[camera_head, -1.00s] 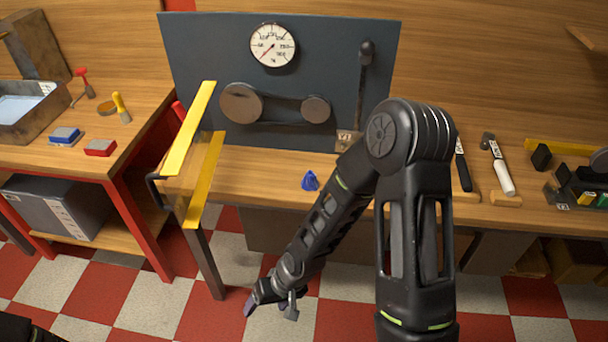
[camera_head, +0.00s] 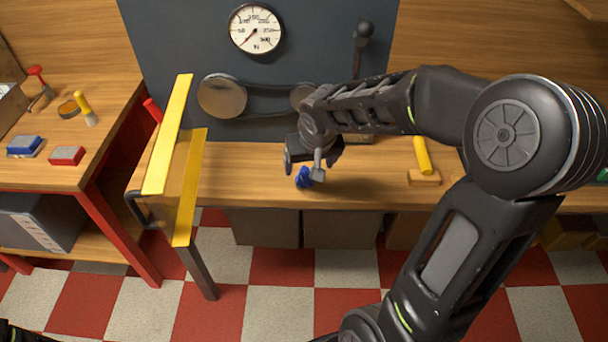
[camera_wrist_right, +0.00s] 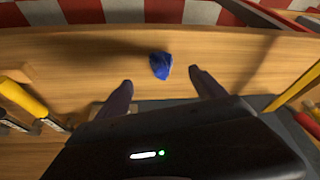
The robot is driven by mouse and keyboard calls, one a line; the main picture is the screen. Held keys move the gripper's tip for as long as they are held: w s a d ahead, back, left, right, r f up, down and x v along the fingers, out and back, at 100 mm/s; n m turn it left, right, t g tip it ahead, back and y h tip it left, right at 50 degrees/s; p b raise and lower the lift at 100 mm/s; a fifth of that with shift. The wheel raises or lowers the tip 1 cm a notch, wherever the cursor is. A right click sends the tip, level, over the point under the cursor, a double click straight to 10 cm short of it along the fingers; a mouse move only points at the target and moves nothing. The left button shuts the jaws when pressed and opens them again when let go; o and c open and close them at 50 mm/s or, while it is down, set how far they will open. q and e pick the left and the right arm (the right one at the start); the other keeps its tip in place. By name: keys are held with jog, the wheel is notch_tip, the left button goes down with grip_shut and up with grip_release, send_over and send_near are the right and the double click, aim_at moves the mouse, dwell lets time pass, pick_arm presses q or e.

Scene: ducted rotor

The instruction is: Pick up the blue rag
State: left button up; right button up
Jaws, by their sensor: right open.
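The blue rag (camera_head: 303,177) is a small crumpled lump on the wooden bench, near its front edge. My right gripper (camera_head: 305,172) is over the bench right at the rag in the head view and partly covers it. In the right wrist view, the rag (camera_wrist_right: 161,65) lies on the bench beyond the two spread fingertips (camera_wrist_right: 158,78), roughly centred between them. The right gripper is open and empty. My left gripper is not in view.
A yellow guard frame (camera_head: 180,150) stands at the bench's left end. Behind are a dark panel with a gauge (camera_head: 255,29), a belt on pulleys (camera_head: 222,96) and a lever (camera_head: 362,40). A yellow-handled tool (camera_head: 422,156) lies to the right. Bench around the rag is clear.

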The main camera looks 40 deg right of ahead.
aim_at(307, 173)
jog(key=shift+x, duration=0.95)
jog(key=shift+f, duration=0.1)
jog(key=x, duration=0.5)
jog(key=shift+a+f, duration=0.1)
jog(key=shift+a, duration=0.1)
jog(key=shift+s, duration=0.1)
jog(key=shift+c, duration=0.3)
jog(key=c, duration=1.4)
